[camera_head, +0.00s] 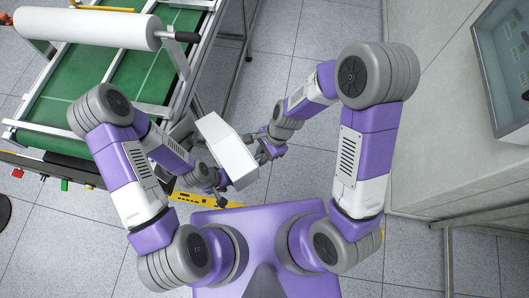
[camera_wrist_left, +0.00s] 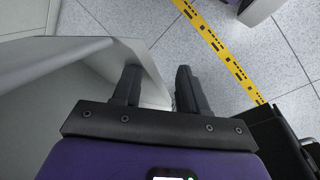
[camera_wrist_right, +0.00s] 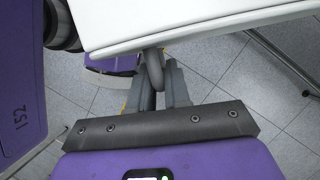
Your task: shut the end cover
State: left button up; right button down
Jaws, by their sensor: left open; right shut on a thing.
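The white end cover (camera_head: 228,150) is a long pale panel in front of my body, slanting down to the right in the head view. In the right wrist view the white cover (camera_wrist_right: 190,20) fills the top, with a grey curved handle (camera_wrist_right: 154,68) hanging below its edge. My right gripper (camera_wrist_right: 160,90) is shut on this handle; it also shows in the head view (camera_head: 265,152). My left gripper (camera_wrist_left: 158,88) is open, its left finger in front of a white panel's edge (camera_wrist_left: 85,65). In the head view it is at the cover's lower end (camera_head: 222,190), its fingertips hard to make out.
A frame with a green belt (camera_head: 110,90) and a white roll (camera_head: 90,28) stands at the upper left. A yellow marked strip (camera_wrist_left: 220,50) lies on the tiled floor. A pale cabinet with a screen (camera_head: 505,60) is at the right. Floor between cabinet and frame is open.

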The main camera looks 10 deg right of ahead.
jog(key=c, duration=1.2)
grip_release()
jog(key=shift+o, duration=0.2)
jog(key=p+v, duration=0.2)
jog(key=v, duration=0.5)
jog(key=shift+r, duration=0.25)
jog(key=shift+w+d, duration=0.1)
jog(key=shift+d, duration=0.05)
